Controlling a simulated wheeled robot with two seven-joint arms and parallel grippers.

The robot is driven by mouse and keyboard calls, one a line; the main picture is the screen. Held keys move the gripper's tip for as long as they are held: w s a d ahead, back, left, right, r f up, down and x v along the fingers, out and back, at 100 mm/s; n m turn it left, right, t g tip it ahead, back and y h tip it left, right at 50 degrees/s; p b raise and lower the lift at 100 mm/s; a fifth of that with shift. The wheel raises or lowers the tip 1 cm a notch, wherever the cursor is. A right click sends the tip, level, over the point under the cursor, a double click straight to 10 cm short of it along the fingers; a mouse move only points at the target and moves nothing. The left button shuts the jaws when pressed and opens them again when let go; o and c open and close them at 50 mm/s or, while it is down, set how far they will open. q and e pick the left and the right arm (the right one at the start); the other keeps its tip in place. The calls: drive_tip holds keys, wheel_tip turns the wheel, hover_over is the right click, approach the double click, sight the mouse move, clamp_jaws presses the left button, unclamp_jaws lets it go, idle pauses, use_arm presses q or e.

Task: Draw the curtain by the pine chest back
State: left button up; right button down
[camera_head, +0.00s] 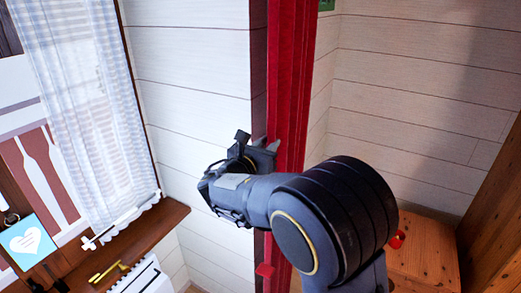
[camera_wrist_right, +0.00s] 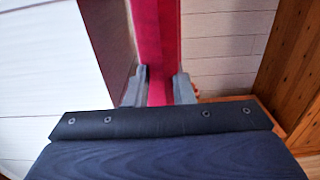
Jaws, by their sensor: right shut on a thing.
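The red curtain (camera_head: 290,80) hangs in a narrow, gathered vertical strip beside the white plank wall's corner. My right gripper (camera_head: 266,146) is at the curtain's left edge, and its fingers are shut on the fabric. In the right wrist view the curtain (camera_wrist_right: 157,40) runs down between the two fingertips (camera_wrist_right: 158,88). The pine chest (camera_head: 425,255) stands at the lower right, partly hidden behind my right arm. My left gripper is not in view.
A window with a pale checked curtain (camera_head: 85,110) is at the left. Below it a wooden shelf (camera_head: 165,222) holds a heart picture (camera_head: 27,242) and small items. A small red object (camera_head: 397,239) sits on the chest. A wooden panel (camera_head: 495,225) stands at far right.

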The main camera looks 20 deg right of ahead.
drive_tip(key=shift+d, duration=0.1)
drive_tip(key=c, duration=1.2)
unclamp_jaws()
drive_tip(key=shift+c, duration=0.2)
drive_tip(key=shift+s+a, duration=0.25)
drive_tip(key=shift+a, duration=0.2)
drive_tip(key=b+v, duration=0.1)
drive_tip(key=v, duration=0.6)
drive_tip(key=shift+d, duration=0.1)
